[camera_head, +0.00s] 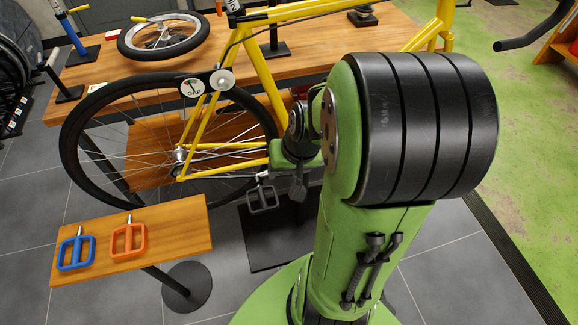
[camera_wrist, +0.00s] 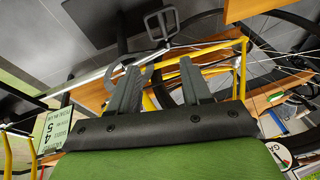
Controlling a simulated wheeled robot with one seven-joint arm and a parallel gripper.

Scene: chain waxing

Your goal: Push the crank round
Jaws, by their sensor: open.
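The yellow bicycle (camera_head: 253,62) stands in front of the workbench with its rear wheel (camera_head: 66,150) to the left. A dark pedal (camera_head: 263,198) hangs below the chainstay, just left of my gripper (camera_head: 298,188). In the wrist view the pedal (camera_wrist: 160,24) lies beyond my fingertips. A grey bar, seemingly the crank (camera_wrist: 110,70), runs from near the pedal down to the left, past my left finger. My gripper (camera_wrist: 159,66) is open with nothing between its fingers. I cannot tell whether a finger touches the bar. My arm hides the crank's hub in the head view.
A small wheel (camera_head: 165,38) lies on the workbench (camera_head: 305,47). The yellow frame tubes and rear wheel are close to my gripper. Green floor (camera_head: 530,150) is clear at right.

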